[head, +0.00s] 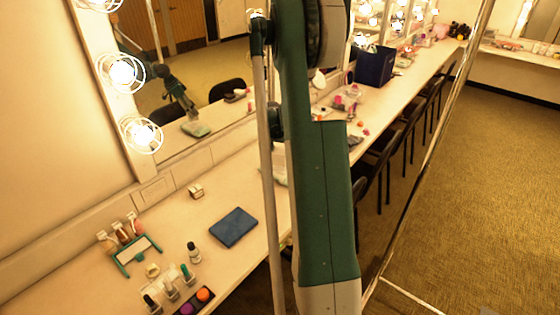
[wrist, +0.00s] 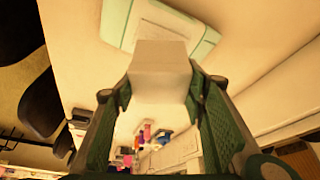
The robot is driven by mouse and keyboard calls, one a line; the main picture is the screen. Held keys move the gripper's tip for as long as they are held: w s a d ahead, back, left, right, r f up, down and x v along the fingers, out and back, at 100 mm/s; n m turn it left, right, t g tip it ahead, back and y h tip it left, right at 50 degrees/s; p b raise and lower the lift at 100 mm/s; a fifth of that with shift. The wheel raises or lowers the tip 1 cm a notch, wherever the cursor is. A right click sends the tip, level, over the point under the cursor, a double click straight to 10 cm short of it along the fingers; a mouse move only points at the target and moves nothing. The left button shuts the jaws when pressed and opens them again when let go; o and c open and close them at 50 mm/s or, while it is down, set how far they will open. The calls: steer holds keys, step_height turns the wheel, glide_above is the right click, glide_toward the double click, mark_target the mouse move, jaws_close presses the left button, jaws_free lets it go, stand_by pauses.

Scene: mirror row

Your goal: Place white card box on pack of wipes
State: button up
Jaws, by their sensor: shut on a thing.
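The white card box (wrist: 160,58) is between the two green fingers of my gripper (wrist: 158,90) in the wrist view, and my gripper is shut on it. The pack of wipes (wrist: 204,46), white with pale green edges, lies flat on the counter beyond the box. The box covers part of the pack in this view; I cannot tell whether they touch. In the head view my arm hides the box and gripper directly. The mirror there shows a reflection of my gripper above a pale green pack.
A dark blue book (head: 233,227) lies on the counter (head: 150,215). A small bottle (head: 193,253), a green-framed rack (head: 136,254) and several cosmetics stand near the front left. A dark blue bin (head: 374,66) stands further along. Chairs (head: 408,125) line the counter's right side.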

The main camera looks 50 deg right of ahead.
mark_target(280, 158)
steer(key=shift+f, duration=0.25)
steer(key=shift+f, duration=1.7)
steer(key=shift+f+b, duration=0.2)
steer(key=shift+b, duration=0.1)
steer(key=o, duration=0.9)
steer(key=shift+r, duration=0.25)
steer(key=p+v, duration=0.1)
steer(key=v, duration=1.1)
steer(key=shift+s+a+f, duration=0.1)
